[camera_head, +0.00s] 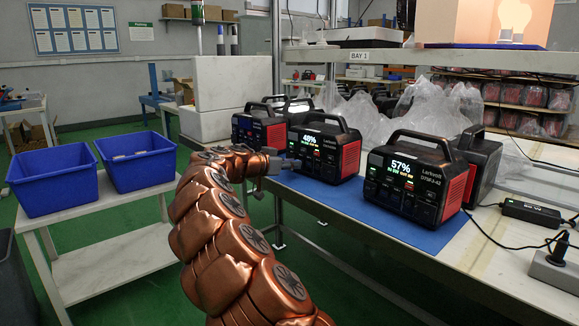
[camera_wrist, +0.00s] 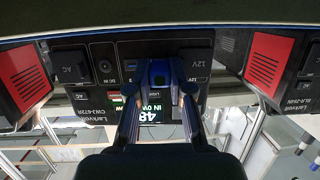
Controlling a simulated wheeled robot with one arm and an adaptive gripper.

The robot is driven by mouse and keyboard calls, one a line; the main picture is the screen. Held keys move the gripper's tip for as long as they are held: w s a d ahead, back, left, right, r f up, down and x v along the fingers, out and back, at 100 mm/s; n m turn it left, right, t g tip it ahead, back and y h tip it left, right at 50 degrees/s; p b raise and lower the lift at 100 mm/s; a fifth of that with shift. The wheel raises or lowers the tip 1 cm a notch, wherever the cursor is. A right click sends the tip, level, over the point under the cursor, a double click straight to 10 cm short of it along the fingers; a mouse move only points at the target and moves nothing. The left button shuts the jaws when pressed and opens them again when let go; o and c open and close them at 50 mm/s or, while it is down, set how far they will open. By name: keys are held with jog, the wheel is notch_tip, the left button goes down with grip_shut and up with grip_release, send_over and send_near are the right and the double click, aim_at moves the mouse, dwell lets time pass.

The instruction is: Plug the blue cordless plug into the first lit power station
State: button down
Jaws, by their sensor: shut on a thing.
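My gripper (camera_head: 283,164) is at the front of the middle power station (camera_head: 326,147), whose lit display reads about 48%. In the wrist view, which is upside down, my gripper's two fingers (camera_wrist: 159,84) are shut on the blue plug (camera_wrist: 160,70). The plug is at or just in front of this station's panel (camera_wrist: 107,64), between socket covers. I cannot tell whether it is seated in a socket. The right power station (camera_head: 418,178) is lit at 57%. The left power station (camera_head: 258,131) is partly behind the middle one, and its small display is hard to read.
The stations stand on a blue mat (camera_head: 390,236) on a white bench. Plastic bags (camera_head: 425,108) and a black adapter (camera_head: 531,215) with cables lie behind and right. Two blue bins (camera_head: 52,181) stand on a low table at left. A shelf (camera_head: 450,60) hangs above.

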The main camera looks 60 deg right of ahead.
jog(key=shift+d, duration=0.2)
dwell(0.5)
jog(key=c, duration=1)
grip_release()
jog(key=shift+o, duration=0.2)
jog(key=v, duration=1.2)
jog(key=shift+r, duration=0.15)
